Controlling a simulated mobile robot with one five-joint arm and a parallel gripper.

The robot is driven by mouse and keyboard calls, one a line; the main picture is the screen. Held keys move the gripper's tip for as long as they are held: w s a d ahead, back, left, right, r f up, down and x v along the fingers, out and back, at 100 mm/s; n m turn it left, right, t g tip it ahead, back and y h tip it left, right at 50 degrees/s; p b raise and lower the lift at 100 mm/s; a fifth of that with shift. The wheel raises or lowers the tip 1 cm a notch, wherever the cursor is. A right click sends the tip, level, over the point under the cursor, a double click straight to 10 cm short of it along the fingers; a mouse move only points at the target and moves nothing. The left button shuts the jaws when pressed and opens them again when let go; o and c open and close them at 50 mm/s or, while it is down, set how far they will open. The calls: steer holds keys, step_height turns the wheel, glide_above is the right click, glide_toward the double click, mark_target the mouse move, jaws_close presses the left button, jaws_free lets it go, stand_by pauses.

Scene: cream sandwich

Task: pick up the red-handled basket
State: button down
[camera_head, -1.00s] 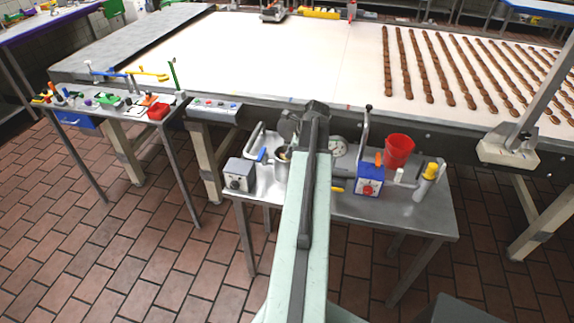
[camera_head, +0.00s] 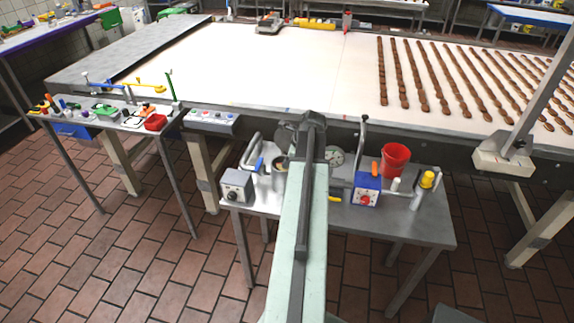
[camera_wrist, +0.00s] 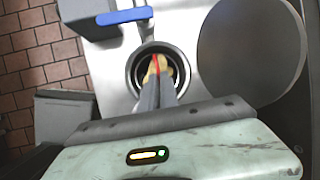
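A narrow red piece (camera_wrist: 155,61), seemingly the basket's red handle, shows inside the rim. My gripper (camera_wrist: 157,66) points down into the opening, its two tan fingertips close together with the red piece between them. The fingers look shut on it. The rest of the basket is hidden by the fingers and rim. In the head view, my arm hides part of the pot (camera_head: 279,178).
A grey box (camera_head: 237,187) stands left of the pot. Right of my arm are a round gauge (camera_head: 335,157), a blue box (camera_head: 366,190), a red bucket (camera_head: 395,160) and a yellow-topped bottle (camera_head: 426,180). The conveyor (camera_head: 270,70) lies behind.

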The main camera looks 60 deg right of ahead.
step_height(320, 180, up, 18)
steer(key=p, duration=1.7)
steer(key=shift+p, duration=0.35)
